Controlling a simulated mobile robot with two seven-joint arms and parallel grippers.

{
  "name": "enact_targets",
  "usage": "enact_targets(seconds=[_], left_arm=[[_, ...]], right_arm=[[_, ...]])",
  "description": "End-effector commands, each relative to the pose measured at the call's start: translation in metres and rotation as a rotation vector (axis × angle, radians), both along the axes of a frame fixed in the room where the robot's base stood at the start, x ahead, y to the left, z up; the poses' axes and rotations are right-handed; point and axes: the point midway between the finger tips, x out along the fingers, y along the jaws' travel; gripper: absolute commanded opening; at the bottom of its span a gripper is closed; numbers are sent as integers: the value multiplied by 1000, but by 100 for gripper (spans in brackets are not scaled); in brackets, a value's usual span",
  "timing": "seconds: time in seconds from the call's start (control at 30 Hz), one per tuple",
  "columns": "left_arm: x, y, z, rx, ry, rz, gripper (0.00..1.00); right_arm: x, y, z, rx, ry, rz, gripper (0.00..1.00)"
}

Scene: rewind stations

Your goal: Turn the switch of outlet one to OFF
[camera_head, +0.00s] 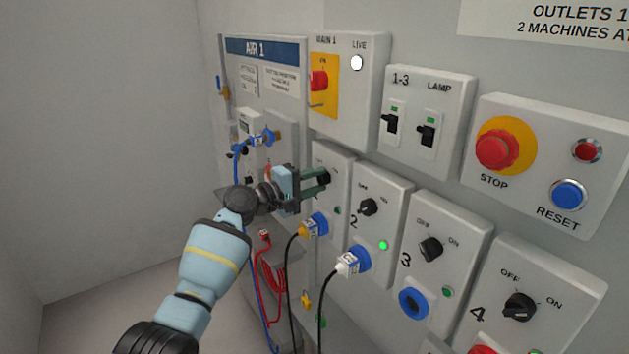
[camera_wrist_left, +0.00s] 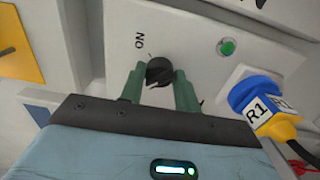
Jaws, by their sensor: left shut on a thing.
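The outlet one panel (camera_head: 335,160) is on the wall, left of panel 2. Its black switch knob (camera_wrist_left: 158,72) shows in the left wrist view between the green fingers, beside the word ON. My left gripper (camera_head: 322,179) reaches it from the left and is shut on the knob. The left gripper's fingers also show in the left wrist view (camera_wrist_left: 158,85). The OFF mark is hidden in the wrist view. The outlet's green lamp (camera_wrist_left: 227,47) looks dim. My right gripper is not in view.
Outlet two (camera_head: 368,207) has a bright green lamp and a white-blue plug (camera_head: 352,261). Outlets three (camera_head: 430,249) and four (camera_head: 519,306) are to the right. The main switch box (camera_head: 375,80) is above. Cables hang below the panels.

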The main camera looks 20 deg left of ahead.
Motion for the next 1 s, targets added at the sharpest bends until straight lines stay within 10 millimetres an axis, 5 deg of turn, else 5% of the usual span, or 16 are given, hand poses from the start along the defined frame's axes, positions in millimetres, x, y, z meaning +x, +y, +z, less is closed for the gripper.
enact_targets(seconds=[0.47,0.5,0.63,1.0], left_arm=[[0,0,-1,-13,10,-1,9],[0,0,-1,-13,10,-1,36],[0,0,-1,-12,9,0,53],[-3,3,-1,-10,9,0,54]], right_arm=[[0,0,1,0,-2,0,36],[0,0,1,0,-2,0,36],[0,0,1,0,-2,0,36],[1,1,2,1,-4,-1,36]])
